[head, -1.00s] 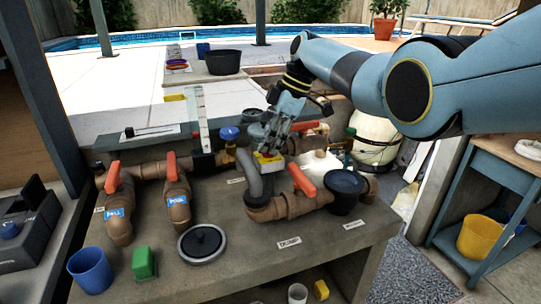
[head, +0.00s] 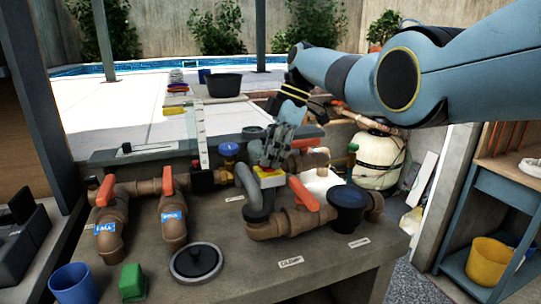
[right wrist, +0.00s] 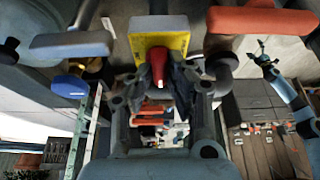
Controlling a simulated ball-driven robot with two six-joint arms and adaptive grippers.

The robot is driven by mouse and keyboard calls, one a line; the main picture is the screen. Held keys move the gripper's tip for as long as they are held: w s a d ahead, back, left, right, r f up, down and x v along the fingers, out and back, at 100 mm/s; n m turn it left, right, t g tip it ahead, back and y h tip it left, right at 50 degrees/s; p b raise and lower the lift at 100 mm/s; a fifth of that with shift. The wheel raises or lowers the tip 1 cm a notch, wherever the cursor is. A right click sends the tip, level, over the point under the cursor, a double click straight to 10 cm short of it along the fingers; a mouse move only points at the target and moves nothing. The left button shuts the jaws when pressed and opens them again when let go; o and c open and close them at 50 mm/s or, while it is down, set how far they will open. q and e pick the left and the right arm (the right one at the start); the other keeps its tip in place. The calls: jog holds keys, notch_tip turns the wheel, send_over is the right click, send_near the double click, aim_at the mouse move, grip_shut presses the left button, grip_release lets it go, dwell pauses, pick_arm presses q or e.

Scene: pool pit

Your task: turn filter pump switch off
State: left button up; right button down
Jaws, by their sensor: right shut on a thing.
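The filter pump switch is a yellow box (head: 268,178) with a grey and red body, among the pipes at the back of the concrete bench in the head view. In the right wrist view the yellow box (right wrist: 158,38) fills the top centre, with a red lever (right wrist: 158,66) standing out from its face. My right gripper (head: 270,163) is directly at the box, its fingers on either side of the red lever and shut on it. The fingers hide part of the lever. My left gripper (right wrist: 266,58) appears small at the right of the right wrist view; its jaws are unclear.
Brown pipes with orange valve handles (head: 303,193) surround the switch closely. A dark strainer lid (head: 348,197) is to its right and a grey pipe elbow (head: 246,180) to its left. A black round lid (head: 196,262), green block (head: 132,281) and blue cup (head: 73,284) lie in front.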

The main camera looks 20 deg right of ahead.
jog(key=c, duration=1.3)
grip_release()
jog(key=shift+f, duration=0.15)
jog(key=shift+r, duration=0.25)
jog(key=v, duration=1.1)
jog(key=shift+d+r, duration=0.2)
jog(key=shift+r, duration=0.05)
